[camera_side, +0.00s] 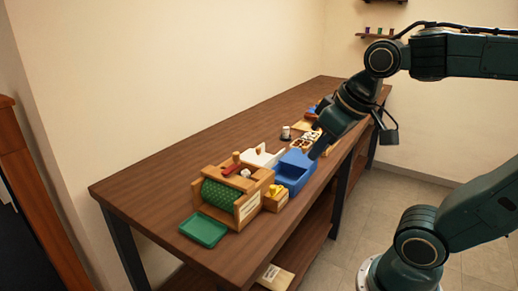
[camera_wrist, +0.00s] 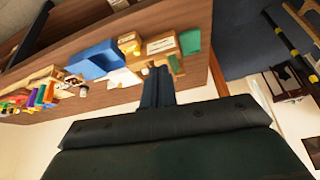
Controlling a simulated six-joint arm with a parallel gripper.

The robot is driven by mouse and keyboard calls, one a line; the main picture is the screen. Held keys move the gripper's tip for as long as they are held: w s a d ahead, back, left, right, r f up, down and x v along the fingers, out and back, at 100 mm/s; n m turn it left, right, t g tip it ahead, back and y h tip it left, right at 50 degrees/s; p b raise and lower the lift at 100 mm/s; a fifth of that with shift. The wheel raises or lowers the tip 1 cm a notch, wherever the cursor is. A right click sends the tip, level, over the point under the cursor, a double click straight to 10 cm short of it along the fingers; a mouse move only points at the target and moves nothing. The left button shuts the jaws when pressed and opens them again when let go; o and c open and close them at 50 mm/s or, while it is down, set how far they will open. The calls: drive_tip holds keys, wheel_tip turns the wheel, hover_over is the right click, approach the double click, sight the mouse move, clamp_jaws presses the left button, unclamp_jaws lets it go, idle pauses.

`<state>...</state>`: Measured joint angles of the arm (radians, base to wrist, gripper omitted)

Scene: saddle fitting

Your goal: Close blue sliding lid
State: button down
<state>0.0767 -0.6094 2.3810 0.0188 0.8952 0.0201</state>
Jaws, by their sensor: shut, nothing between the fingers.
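The blue box (camera_side: 291,179) sits on the wooden table in the side view, with an open hollow toward the near end. Its blue sliding lid (camera_side: 298,158) appears to cover only the far part. The blue box also shows in the wrist view (camera_wrist: 88,65), left of my fingers. My gripper (camera_side: 316,152) is shut and empty, pointing down close to the lid's far right side. I cannot tell whether it touches the lid. In the wrist view my gripper's fingers (camera_wrist: 157,72) are together with nothing between them.
A wooden frame with a green roller (camera_side: 222,194) and a green tray (camera_side: 204,229) stand at the near end. A white box (camera_side: 262,158) is left of the blue box. A small wooden box with a yellow piece (camera_side: 275,198) is close in front. Small items lie farther along the table.

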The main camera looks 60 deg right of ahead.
drive_tip(key=w+d+r+m+h, duration=0.1)
drive_tip(key=w+d+r+m, duration=0.15)
drive_tip(key=w+d, duration=0.55)
drive_tip(key=m+g+h, duration=0.2)
drive_tip(key=m+g, duration=0.2)
drive_tip(key=m, duration=0.5)
hover_over(300, 155)
drive_tip(key=d, duration=0.4)
wheel_tip(300, 155, down, 13)
drive_tip(key=shift+w, duration=0.2)
drive_tip(key=shift+s+a+f, duration=0.1)
drive_tip(key=shift+a+f, duration=0.1)
drive_tip(key=shift+f, duration=2.2)
drive_tip(key=shift+s+a+f, duration=0.1)
drive_tip(key=shift+a+f, duration=0.05)
drive_tip(key=shift+f, duration=2.2)
